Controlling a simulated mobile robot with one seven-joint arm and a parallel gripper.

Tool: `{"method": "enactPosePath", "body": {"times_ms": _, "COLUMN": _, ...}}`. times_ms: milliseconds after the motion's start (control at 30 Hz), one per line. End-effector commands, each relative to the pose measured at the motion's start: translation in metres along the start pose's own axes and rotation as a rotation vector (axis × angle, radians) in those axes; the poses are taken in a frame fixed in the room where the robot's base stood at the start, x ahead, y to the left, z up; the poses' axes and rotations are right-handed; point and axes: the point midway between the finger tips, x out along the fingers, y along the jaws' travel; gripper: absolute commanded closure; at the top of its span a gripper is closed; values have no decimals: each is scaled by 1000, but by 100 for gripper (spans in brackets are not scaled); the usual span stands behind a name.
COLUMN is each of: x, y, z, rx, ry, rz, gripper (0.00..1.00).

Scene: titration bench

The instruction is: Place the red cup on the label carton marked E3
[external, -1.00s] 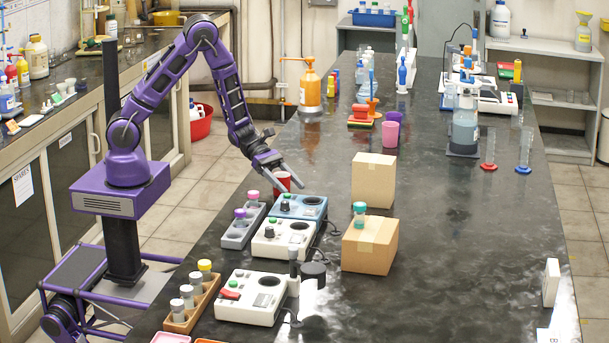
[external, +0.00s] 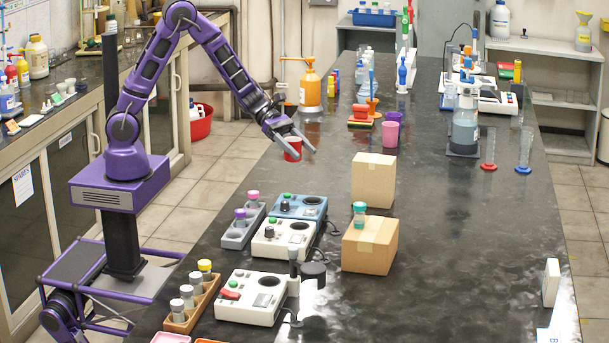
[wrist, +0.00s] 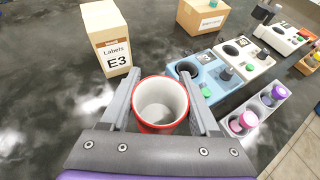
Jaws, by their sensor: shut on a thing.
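The red cup (external: 292,150) is held upright between the fingers of my gripper (external: 300,146), above the bench near its left edge. In the wrist view the cup (wrist: 160,106) shows its pale, empty inside, and my gripper (wrist: 162,98) has one finger on each side of it. The label carton marked E3 (wrist: 115,55) stands on the bench at upper left in the wrist view, clear of the cup. In the external view a tall tan carton (external: 373,182), matching it in shape and place, stands to the right of and nearer than the cup; its label is hidden there.
A lower carton (external: 369,246) with a teal-capped vial (external: 360,214) on it stands nearer the camera. A blue stirrer unit (external: 298,207) and white units lie below the cup, with a grey vial rack (external: 244,225) at left.

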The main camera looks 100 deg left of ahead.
Motion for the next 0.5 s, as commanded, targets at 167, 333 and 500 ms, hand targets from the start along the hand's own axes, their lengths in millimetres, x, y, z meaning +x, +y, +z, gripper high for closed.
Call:
{"method": "enactPosePath", "body": {"times_ms": 167, "x": 45, "y": 49, "z": 49, "rx": -20, "ry": -5, "rz": 53, "gripper": 92}}
{"method": "enactPosePath", "body": {"times_ms": 333, "x": 85, "y": 90, "z": 113, "rx": -63, "ry": -7, "rz": 145, "gripper": 92}}
{"method": "enactPosePath", "body": {"times_ms": 500, "x": 108, "y": 115, "z": 167, "rx": -103, "ry": -5, "rz": 229, "gripper": 92}}
